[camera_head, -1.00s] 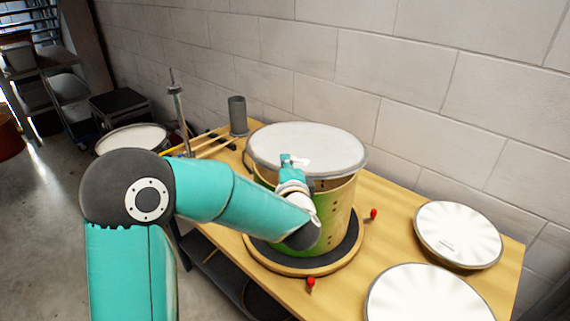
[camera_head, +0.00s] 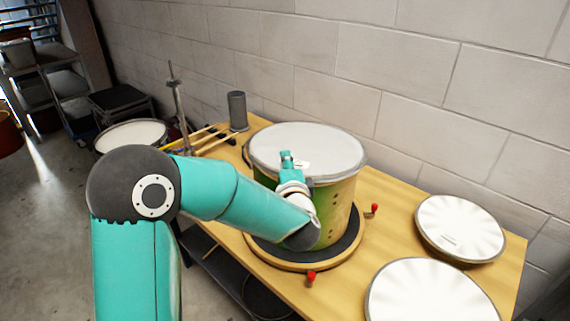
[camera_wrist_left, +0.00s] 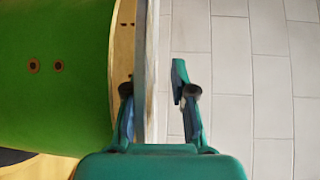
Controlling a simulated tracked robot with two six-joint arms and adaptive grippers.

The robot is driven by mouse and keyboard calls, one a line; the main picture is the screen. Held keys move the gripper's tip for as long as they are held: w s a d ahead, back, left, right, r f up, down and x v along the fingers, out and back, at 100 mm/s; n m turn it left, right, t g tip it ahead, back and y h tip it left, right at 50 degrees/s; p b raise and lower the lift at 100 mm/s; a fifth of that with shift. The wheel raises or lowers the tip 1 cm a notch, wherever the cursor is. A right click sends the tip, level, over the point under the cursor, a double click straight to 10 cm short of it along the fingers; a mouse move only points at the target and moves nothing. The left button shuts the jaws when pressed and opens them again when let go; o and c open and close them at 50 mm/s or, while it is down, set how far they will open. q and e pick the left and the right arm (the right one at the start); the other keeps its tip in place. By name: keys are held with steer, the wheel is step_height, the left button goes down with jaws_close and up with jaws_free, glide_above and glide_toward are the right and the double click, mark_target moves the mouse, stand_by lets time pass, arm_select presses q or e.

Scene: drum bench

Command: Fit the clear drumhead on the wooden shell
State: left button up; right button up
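A pale drumhead with a grey hoop (camera_head: 325,142) lies over the top of the wooden shell (camera_head: 342,205), which is green on one side and bare wood on the other. The shell stands upright on a round dark-topped base (camera_head: 268,256). My left gripper (camera_head: 287,160) is at the drumhead's near edge. In the left wrist view the gripper (camera_wrist_left: 157,105) is open around the hoop (camera_wrist_left: 147,65). The hoop is close to the left finger, with a gap to the right finger. The green shell (camera_wrist_left: 55,95) is beside it. Whether the hoop is fully seated cannot be told. My right gripper is not in view.
Two more white drumheads (camera_head: 460,226) (camera_head: 430,295) lie at the right of the wooden bench (camera_head: 395,225). Red-tipped knobs (camera_head: 373,209) (camera_head: 311,277) are near the base. A grey cylinder (camera_head: 237,111) and sticks (camera_head: 205,136) are at the back left. A wall is behind.

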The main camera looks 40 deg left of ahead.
arm_select(q)
steer(key=o, duration=0.3)
steer(key=shift+o, duration=0.4)
